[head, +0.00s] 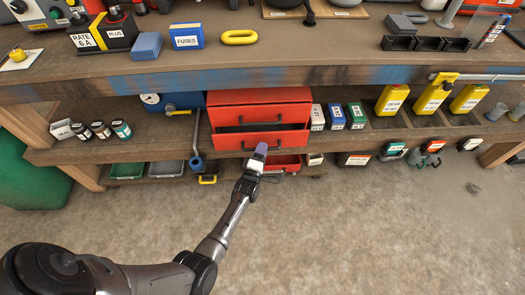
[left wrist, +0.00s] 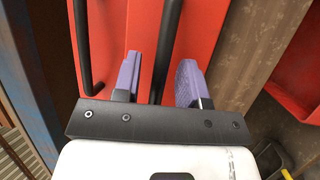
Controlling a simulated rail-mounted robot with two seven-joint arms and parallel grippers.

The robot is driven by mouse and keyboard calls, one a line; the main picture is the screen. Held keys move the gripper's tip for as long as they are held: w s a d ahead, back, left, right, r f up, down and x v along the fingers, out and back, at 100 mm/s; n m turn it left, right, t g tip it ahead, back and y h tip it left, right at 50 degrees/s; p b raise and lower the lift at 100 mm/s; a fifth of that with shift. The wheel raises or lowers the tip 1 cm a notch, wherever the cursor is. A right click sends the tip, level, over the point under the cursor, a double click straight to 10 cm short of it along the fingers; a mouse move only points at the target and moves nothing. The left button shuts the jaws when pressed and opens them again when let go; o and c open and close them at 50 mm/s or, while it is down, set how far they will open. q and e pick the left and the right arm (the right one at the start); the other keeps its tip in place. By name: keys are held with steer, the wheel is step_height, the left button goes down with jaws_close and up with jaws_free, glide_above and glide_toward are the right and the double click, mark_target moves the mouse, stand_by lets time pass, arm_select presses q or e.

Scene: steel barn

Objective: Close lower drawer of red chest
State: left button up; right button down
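The red chest (head: 258,97) stands on the shelf under the bench top. Its lower drawer (head: 232,141) sticks out a little, with a dark gap above its front. My left gripper (head: 261,150) is in front of that drawer, near its right half. In the left wrist view my left gripper (left wrist: 158,82) has its purple fingers apart, with a black bar handle (left wrist: 167,45) between them. The fingers do not appear closed on it. A second black handle (left wrist: 81,45) shows further left against the red. My right gripper is not in view.
Small white, blue and green boxes (head: 336,117) stand right of the chest. A red tray (head: 284,163) sits below. The bench top (head: 290,55) overhangs the shelf. The floor in front is clear.

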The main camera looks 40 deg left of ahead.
arm_select(q)
steer(key=shift+w+a, duration=0.1)
steer(key=shift+w, duration=0.25)
jaws_close()
stand_by(0.4)
